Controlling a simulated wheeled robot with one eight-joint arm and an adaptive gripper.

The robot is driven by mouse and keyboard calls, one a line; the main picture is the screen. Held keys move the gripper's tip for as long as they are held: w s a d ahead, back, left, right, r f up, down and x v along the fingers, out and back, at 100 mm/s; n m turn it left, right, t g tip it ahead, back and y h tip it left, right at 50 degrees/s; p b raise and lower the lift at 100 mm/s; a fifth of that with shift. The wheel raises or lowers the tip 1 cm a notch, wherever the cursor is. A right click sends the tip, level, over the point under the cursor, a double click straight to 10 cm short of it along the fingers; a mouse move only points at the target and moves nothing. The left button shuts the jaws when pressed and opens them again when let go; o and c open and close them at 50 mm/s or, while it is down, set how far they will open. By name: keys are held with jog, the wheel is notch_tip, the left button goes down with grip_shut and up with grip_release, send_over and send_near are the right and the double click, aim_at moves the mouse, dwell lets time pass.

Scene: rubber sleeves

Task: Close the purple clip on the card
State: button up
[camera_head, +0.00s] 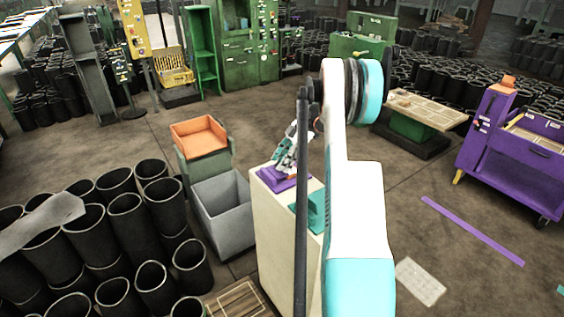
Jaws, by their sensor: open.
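A small purple item (272,181) lies on top of the cream cabinet (272,230), near its far end. It may be the purple clip, but it is too small and too covered to tell its shape or whether it is closed. I cannot make out a card. My gripper (283,168), white and teal with dark parts, is open and pointed down just above the purple item. My gripper hides part of it, and I cannot tell whether they touch.
My arm covers the cabinet's right side. A teal block (305,211) stands on the cabinet nearer the camera. A grey bin (222,212) and an orange tray (199,137) stand left of it. Black rubber sleeves (130,222) crowd the lower left. A purple cart (510,165) stands right.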

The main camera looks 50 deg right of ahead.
jog(key=v, duration=1.1)
jog(key=shift+r, duration=0.25)
